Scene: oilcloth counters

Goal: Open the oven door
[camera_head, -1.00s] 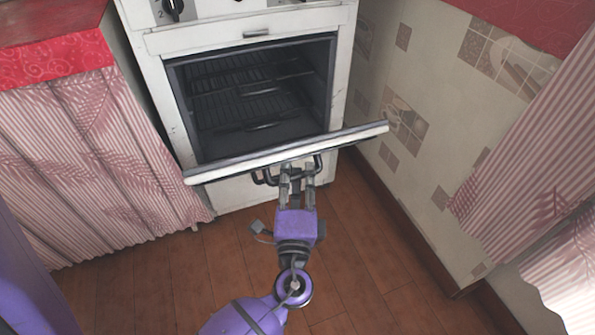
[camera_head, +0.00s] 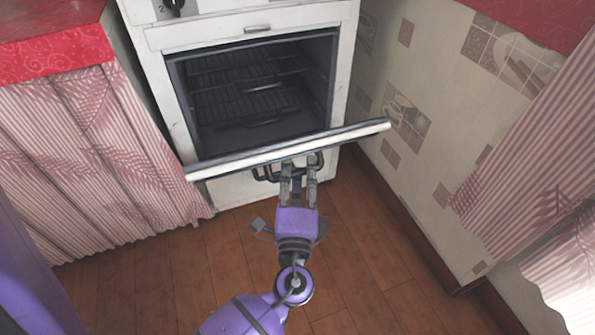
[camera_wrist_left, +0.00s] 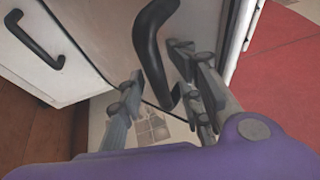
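The white oven (camera_head: 155,80) stands at the back with its dark cavity and wire racks showing. Its oven door (camera_head: 250,160) is tilted part way down and outward, its top edge well away from the frame. My left gripper (camera_head: 298,170) is at the front of the door, below its top edge. In the left wrist view, the black door handle (camera_wrist_left: 152,50) passes between the spread fingers of my left gripper (camera_wrist_left: 160,95). The handle lies nearer the right finger, with a gap to the left finger. Contact cannot be told. My right gripper is not in view.
A striped curtain (camera_head: 90,160) under a red-topped counter (camera_head: 50,50) stands left of the oven. A tiled wall (camera_head: 430,150) and another striped curtain (camera_head: 530,150) are on the right. The wooden floor (camera_head: 150,280) before the oven is clear apart from my arm.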

